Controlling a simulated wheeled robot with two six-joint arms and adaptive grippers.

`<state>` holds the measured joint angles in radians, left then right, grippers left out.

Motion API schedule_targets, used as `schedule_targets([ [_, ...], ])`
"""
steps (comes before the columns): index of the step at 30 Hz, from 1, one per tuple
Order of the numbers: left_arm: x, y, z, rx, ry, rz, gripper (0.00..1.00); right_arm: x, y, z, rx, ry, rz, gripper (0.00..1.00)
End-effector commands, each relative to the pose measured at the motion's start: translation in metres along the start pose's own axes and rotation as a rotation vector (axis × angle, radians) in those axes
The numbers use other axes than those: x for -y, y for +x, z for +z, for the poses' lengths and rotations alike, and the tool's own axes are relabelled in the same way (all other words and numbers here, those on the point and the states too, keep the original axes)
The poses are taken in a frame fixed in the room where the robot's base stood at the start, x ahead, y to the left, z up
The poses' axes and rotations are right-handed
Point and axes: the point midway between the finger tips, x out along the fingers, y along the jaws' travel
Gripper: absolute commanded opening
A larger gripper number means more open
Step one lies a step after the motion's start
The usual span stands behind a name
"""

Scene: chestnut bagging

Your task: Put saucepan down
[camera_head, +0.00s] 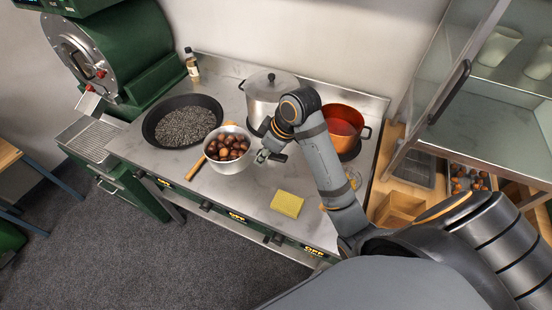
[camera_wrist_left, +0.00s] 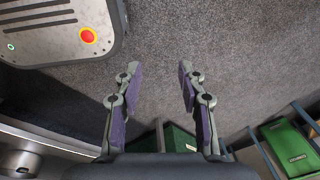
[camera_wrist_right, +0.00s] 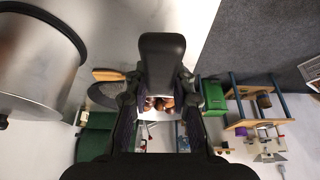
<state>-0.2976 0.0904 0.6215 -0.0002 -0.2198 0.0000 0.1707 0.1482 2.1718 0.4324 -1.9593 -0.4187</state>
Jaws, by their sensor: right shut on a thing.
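The saucepan (camera_head: 229,166) is light metal and full of brown chestnuts. In the head view it is at the counter's front part, just right of the dark pan. It looks upright; I cannot tell whether its base touches the counter. My right gripper (camera_head: 269,155) is on its right side, shut on its black handle, which fills the middle of the right wrist view (camera_wrist_right: 162,62). The chestnuts (camera_wrist_right: 158,103) show beyond the handle there; most of the saucepan is hidden. My left gripper (camera_wrist_left: 160,85) is open and empty above the grey floor. It is not visible in the head view.
A wide dark pan (camera_head: 151,127) with dark grains stands left of the saucepan. A wooden stick (camera_head: 194,169) shows at its lower left. A lidded steel pot (camera_head: 265,92) and an orange pot (camera_head: 341,122) stand behind. A yellow sponge (camera_head: 287,204) lies right of some bare counter.

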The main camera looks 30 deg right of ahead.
Motion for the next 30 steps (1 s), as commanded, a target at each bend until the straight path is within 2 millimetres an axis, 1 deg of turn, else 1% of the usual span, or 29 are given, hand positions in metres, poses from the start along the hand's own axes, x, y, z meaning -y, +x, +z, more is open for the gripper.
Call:
schedule_targets([
  [1,0.0,-0.008,-0.001,0.0,0.0,0.001,0.4,-0.014,-0.001,0.003,0.004,-0.003,0.009,0.0],
  [5,-0.005,-0.02,-0.002,0.001,-0.003,0.008,0.4,-0.047,0.009,0.013,0.004,0.002,0.005,0.0],
  [6,-0.006,-0.021,-0.002,0.001,-0.004,0.01,0.4,-0.053,0.018,0.017,0.002,0.003,0.0,0.0],
  [9,-0.01,-0.026,-0.002,0.001,-0.006,0.014,0.4,-0.069,0.036,0.027,-0.001,0.003,0.0,0.0],
  [12,-0.01,-0.029,-0.001,0.003,-0.006,0.015,0.4,-0.08,0.049,0.034,-0.005,0.002,0.0,0.0],
  [15,-0.009,-0.029,-0.001,0.003,-0.006,0.014,0.4,-0.087,0.057,0.037,-0.007,0.0,0.001,0.0],
  [20,-0.008,-0.029,-0.001,0.004,-0.005,0.012,0.4,-0.089,0.06,0.039,-0.007,-0.001,0.001,0.0],
  [22,-0.007,-0.032,-0.001,0.004,-0.005,0.012,0.4,-0.093,0.064,0.042,-0.005,0.0,0.001,0.0],
  [26,-0.005,-0.043,-0.001,0.005,-0.004,0.011,0.4,-0.093,0.081,0.05,-0.004,0.002,-0.002,0.0],
  [30,-0.004,-0.045,-0.002,0.005,-0.004,0.01,0.4,-0.093,0.092,0.054,-0.006,-0.001,0.001,0.0],
])
